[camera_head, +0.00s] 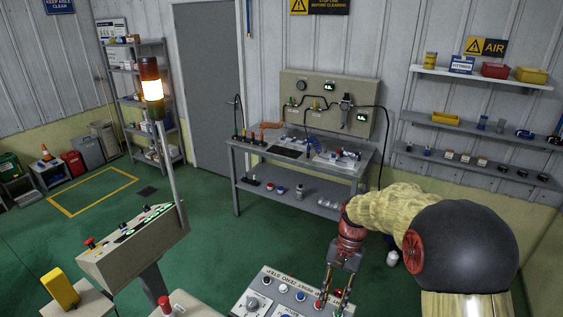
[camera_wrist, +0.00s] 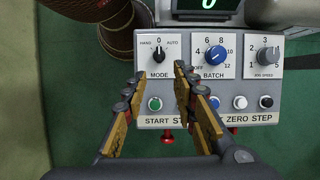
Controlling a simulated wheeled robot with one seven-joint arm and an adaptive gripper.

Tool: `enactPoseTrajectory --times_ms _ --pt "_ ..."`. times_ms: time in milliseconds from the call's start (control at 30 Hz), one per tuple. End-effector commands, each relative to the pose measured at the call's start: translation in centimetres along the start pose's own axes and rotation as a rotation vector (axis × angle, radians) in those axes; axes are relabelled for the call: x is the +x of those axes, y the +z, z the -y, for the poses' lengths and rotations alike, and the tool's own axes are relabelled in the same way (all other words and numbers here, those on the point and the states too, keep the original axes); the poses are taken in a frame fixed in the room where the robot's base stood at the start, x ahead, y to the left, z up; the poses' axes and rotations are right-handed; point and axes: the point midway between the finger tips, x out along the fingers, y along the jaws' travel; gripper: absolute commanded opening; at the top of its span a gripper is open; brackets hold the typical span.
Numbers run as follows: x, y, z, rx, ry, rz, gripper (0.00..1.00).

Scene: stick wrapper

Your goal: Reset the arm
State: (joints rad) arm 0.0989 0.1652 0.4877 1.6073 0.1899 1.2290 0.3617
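My gripper (camera_head: 332,303) is over the white control panel (camera_head: 275,281) at the bottom of the head view. In the wrist view, the fingers of my gripper (camera_wrist: 160,75) stand apart with nothing between them. The control panel (camera_wrist: 263,92) carries a MODE knob (camera_wrist: 159,56), a BATCH knob (camera_wrist: 215,55) and a speed knob (camera_wrist: 268,54). A green button (camera_wrist: 155,103) shows between the fingers, above the word START. The right finger covers part of the button row. I cannot tell whether a fingertip touches the panel.
A console with a lit signal tower (camera_head: 151,90) stands at the left. A workbench (camera_head: 300,163) is against the back wall, with shelves (camera_head: 480,76) at the right. Green floor (camera_head: 215,245) is open between console and bench. A dark display (camera_wrist: 208,5) sits above the panel.

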Motion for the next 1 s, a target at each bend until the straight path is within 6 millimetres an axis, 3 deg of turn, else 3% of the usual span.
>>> enactPoseTrajectory --times_ms 133,367,667,1000 --pt "1.9 0.3 -1.3 -0.091 0.023 -0.019 0.28" --pt "1.2 3.5 -3.8 -0.240 0.040 -0.140 0.28" --pt "0.1 9.1 -6.8 -0.419 0.048 -0.378 0.28" --pt "1.3 15.2 -10.1 -0.541 0.031 -0.675 0.28"
